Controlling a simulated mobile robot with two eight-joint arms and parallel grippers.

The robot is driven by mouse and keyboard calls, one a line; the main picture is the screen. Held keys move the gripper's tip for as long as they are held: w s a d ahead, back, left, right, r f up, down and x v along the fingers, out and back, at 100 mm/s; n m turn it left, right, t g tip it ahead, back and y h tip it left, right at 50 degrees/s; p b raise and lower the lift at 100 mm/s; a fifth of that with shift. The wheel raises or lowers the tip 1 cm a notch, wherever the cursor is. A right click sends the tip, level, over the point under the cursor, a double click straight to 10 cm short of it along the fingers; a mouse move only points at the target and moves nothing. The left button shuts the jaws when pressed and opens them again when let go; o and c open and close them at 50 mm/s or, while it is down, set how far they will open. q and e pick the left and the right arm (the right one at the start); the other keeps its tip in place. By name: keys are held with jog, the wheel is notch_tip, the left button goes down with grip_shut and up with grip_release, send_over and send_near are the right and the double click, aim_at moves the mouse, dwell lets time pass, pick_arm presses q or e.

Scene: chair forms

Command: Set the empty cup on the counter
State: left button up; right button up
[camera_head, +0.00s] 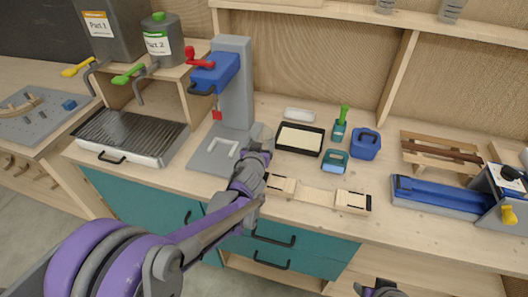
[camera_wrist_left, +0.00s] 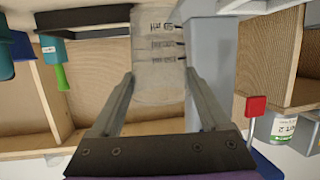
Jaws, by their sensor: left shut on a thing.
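My left gripper (camera_head: 258,150) is shut on a clear measuring cup (camera_wrist_left: 160,35) with dark graduation marks. In the left wrist view the two fingers (camera_wrist_left: 160,82) lie along either side of the cup. In the head view the cup (camera_head: 262,131) shows as a small greyish shape just beyond the fingers, in front of the grey press, largely hidden by the gripper. No contents can be made out in it. The wooden counter (camera_head: 400,222) spans the view. I cannot tell whether the cup touches it. Part of my right arm (camera_head: 380,289) shows at the bottom edge; its fingers are not clear.
The grey press with blue head (camera_head: 215,73) stands just left of the cup. A black-rimmed tray (camera_head: 300,139), a blue container (camera_head: 366,144) and a wooden jig (camera_head: 320,195) are right of it. A ribbed tray (camera_head: 130,137) sits left. Bare counter lies along the front right.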

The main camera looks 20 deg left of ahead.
pick_arm(q)
jog(key=shift+f, duration=1.85)
jog(key=shift+b, duration=0.3)
